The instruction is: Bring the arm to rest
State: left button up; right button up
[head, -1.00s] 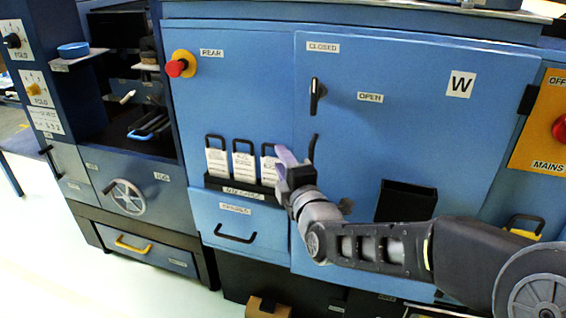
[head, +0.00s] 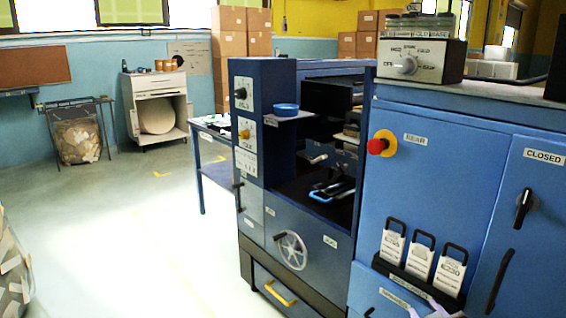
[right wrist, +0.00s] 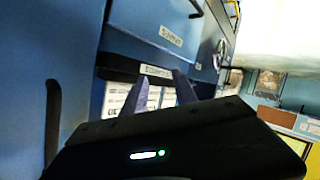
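My right gripper (right wrist: 159,88) shows in the right wrist view with its two pale purple fingers apart and nothing between them. Beyond the fingers are white labelled tags (right wrist: 116,97) in a dark rack on the blue machine. In the head view only the tips of my right gripper (head: 428,308) show at the bottom edge, just below the tag rack (head: 418,279). I cannot tell whether they touch it. The rest of my right arm is out of the head view. My left gripper is in neither view.
The blue cabinet (head: 440,180) has a red knob (head: 377,146) and a black door handle (head: 523,207). A darker machine with a handwheel (head: 290,250) stands left of it. Open floor (head: 170,230) lies at the left, with a bin of scraps (head: 80,141) beyond.

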jog(key=s+a+f+m+g+y, duration=0.25)
jog(key=a+f, duration=0.55)
jog(key=f, duration=0.4)
jog(key=s+a+f+m+g+y, duration=0.2)
jog(key=s+a+f+m+g, duration=0.15)
jog(key=a+f, duration=0.6)
jog(key=s+a+f+n+g+y, duration=0.1)
jog(key=s+a+f+g, duration=0.2)
jog(key=s+a+f, duration=0.45)
jog(key=s+a+f+g+y, duration=0.2)
jog(key=s+a+f+g, duration=0.2)
jog(key=s+f, duration=0.55)
notch_tip(320, 180, up, 21)
jog(key=p, duration=1.9)
jog(key=shift+s+d+p, duration=0.3)
jog(key=shift+f+h, duration=0.2)
jog(key=shift+h, duration=0.05)
